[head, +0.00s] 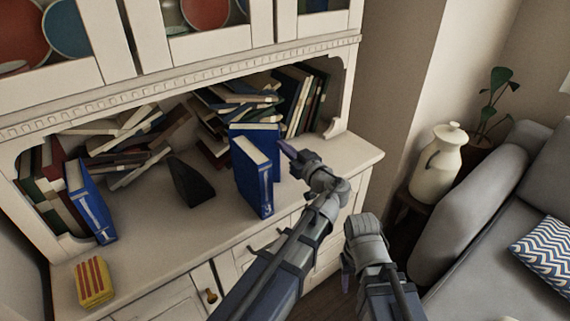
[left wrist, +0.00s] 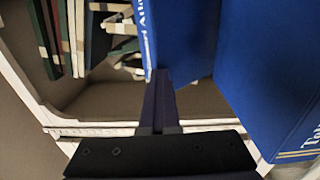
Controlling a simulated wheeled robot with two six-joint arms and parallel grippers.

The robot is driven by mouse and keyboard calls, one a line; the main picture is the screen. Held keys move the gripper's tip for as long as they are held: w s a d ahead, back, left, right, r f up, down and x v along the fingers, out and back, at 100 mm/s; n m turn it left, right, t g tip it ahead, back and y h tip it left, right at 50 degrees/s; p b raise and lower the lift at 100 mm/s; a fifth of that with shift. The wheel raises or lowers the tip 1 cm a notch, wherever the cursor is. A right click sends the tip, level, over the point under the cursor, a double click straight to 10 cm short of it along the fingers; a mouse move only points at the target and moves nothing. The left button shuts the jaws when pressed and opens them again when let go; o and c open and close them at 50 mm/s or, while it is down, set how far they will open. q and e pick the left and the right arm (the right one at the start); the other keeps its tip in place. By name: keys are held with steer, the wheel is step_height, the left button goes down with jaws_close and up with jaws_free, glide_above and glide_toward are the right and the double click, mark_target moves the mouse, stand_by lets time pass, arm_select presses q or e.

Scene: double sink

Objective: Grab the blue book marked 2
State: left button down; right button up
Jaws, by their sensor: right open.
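Two blue books stand in the middle of the cabinet top. The front blue book (head: 253,175) has a light mark like a 3 low on its spine. Right behind it stands another blue book (head: 264,137); its number is hidden. A third blue book (head: 90,205), seemingly marked 1, leans at the left. My left gripper (head: 288,150) is just right of the rear book. In the left wrist view its fingers (left wrist: 160,100) look together, tips by a blue book (left wrist: 180,35), with another blue book (left wrist: 270,80) to the right. My right gripper (head: 346,275) is low, away from the books.
Heaped books (head: 125,140) and upright books (head: 305,95) fill the niche's back. A black wedge (head: 190,182) and a yellow-red box (head: 93,281) stand on the cabinet top (head: 150,225). A white jug (head: 437,165) and grey sofa (head: 480,220) are at the right.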

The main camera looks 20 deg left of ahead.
arm_select(q)
steer(key=shift+c, duration=1)
jaws_free()
steer(key=shift+d, duration=0.1)
